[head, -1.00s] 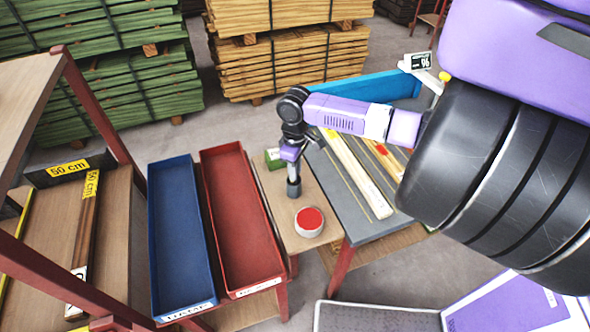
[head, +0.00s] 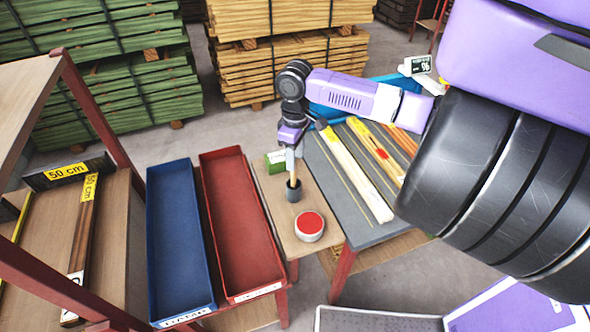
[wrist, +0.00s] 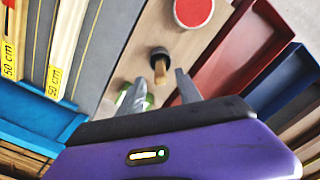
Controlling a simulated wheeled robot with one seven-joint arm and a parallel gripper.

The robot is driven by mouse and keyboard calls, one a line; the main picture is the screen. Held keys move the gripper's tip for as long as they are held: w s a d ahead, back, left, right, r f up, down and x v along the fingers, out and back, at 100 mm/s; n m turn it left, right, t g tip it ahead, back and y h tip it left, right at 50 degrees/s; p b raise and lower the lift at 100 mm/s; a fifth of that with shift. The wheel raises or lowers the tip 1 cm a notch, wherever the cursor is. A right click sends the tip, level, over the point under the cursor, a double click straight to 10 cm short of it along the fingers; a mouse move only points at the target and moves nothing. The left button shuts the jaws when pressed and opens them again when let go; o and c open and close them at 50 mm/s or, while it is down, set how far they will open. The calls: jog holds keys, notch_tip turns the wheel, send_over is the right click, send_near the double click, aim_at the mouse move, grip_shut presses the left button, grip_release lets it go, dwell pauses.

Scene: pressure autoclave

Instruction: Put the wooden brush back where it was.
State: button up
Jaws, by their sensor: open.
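The wooden brush (head: 293,183) stands upright in a small dark cup (head: 293,194) on a wooden side table. Its light handle sticks up out of the cup; the part inside is hidden. My gripper (head: 292,165) is above the cup, pointing down. In the wrist view the brush (wrist: 160,70) and cup (wrist: 158,52) lie just past the fingertips. My gripper (wrist: 160,82) is open there, with nothing between its fingers.
A round tin with a red top (head: 309,224) stands close in front of the cup, and a green box (head: 275,160) behind it. A red tray (head: 240,230) and a blue tray (head: 180,240) lie to the left. A grey bench (head: 345,200) with wooden strips is to the right.

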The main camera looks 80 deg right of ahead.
jog(key=shift+r, duration=2.35)
